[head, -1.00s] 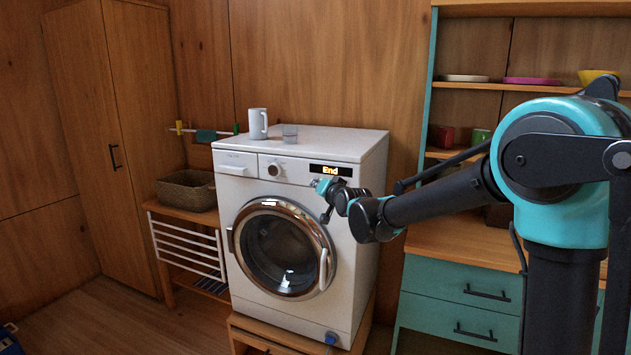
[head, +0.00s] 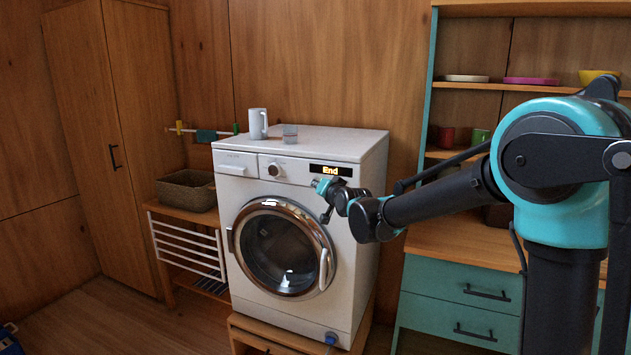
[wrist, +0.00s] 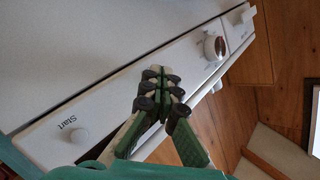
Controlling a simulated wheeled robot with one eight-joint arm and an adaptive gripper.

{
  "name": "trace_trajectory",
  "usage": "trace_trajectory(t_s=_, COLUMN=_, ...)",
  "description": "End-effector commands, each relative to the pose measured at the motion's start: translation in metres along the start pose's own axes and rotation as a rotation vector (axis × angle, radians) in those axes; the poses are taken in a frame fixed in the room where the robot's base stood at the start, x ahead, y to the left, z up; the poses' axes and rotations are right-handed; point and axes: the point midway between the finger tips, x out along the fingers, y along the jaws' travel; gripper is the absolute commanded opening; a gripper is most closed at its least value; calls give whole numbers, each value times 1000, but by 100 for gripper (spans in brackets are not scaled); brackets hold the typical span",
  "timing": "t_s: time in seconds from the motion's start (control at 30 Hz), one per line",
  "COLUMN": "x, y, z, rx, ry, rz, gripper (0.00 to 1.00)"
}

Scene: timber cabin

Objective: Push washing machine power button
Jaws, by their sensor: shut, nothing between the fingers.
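The white washing machine (head: 345,225) stands with its front towards me, its display (head: 330,170) lit and reading "End". My gripper (head: 318,186) is at the right part of its control panel, just below the display. In the wrist view my gripper (wrist: 165,75) is shut and empty, its fingertips over the panel between the knob (wrist: 214,47) and a round button (wrist: 80,137) labelled "Start". I cannot tell whether the fingertips touch the panel. No button marked as power is readable; the panel part behind the fingers is hidden.
A teal shelf unit (head: 460,290) with dishes stands to the right.

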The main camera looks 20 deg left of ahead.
Motion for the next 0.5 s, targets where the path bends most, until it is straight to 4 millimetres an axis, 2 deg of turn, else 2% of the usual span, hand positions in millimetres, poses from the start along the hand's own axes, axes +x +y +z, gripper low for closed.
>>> trace_trajectory(t_s=0.5, x=6, y=4, z=-5, rx=0, ry=0, rz=0, gripper=0)
